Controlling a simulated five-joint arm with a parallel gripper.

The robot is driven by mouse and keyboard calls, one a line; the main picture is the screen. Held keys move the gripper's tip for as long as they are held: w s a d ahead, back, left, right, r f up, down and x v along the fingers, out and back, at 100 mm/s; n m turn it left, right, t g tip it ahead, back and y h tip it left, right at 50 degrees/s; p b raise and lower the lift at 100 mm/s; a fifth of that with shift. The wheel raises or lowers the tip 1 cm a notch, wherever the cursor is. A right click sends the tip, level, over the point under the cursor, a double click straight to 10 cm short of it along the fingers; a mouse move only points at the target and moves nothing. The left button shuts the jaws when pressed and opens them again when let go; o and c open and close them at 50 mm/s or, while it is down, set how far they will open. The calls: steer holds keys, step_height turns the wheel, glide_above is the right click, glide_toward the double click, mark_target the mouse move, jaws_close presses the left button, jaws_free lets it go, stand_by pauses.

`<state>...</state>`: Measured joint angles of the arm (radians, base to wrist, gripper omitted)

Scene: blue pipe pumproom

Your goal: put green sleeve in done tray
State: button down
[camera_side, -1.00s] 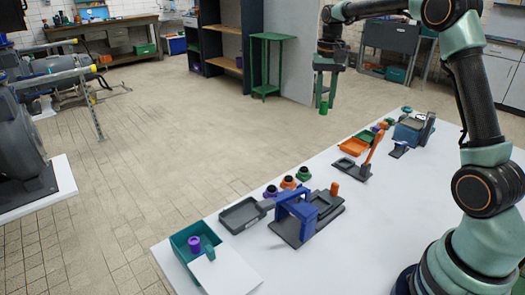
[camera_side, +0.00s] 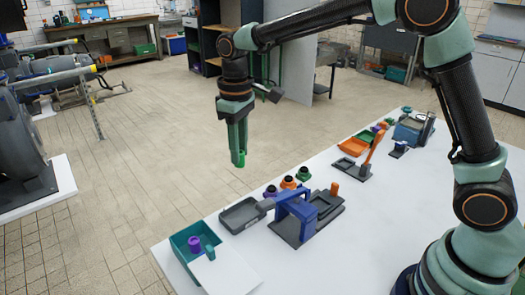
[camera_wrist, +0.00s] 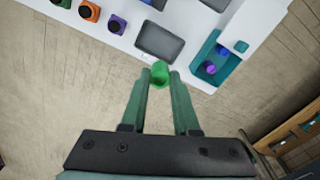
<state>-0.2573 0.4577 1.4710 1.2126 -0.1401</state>
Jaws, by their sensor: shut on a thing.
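My gripper (camera_side: 238,150) is shut on the green sleeve (camera_side: 239,160), which shows at the fingertips. In the wrist view the sleeve (camera_wrist: 160,76) sits between the tips of my gripper (camera_wrist: 159,73), with its open end visible. The sleeve is in the air, beyond the table's far edge in the side view.
A teal bin (camera_side: 176,241) holding a purple sleeve (camera_side: 194,243) stands beside the grey tray. A blue arch fixture (camera_side: 295,204) stands on its other side. Purple, orange and green round pieces (camera_side: 288,182) line the table edge. An orange tray (camera_side: 354,146) lies farther back.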

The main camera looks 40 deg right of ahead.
mark_target(240, 165)
step_height(240, 165, down, 17)
steer(key=shift+r, duration=0.2)
steer(key=shift+f, duration=0.15)
stand_by(0.3)
steer(key=c, duration=0.7)
jaws_free()
steer(key=shift+o, duration=0.2)
step_height(240, 165, up, 12)
steer(key=shift+d+r, duration=0.1)
steer(key=shift+r, duration=0.05)
steer(key=s+d+r+m+t, duration=0.2)
steer(key=s+d+r, duration=0.4)
steer(key=r, duration=0.3)
steer(key=s+d+r+m+t, duration=0.1)
steer(key=s+d, duration=0.4)
steer(key=s, duration=0.5)
steer(key=shift+s+d+r+m+t, duration=0.4)
steer(key=shift+m+t, duration=0.4)
steer(key=shift+t, duration=0.5)
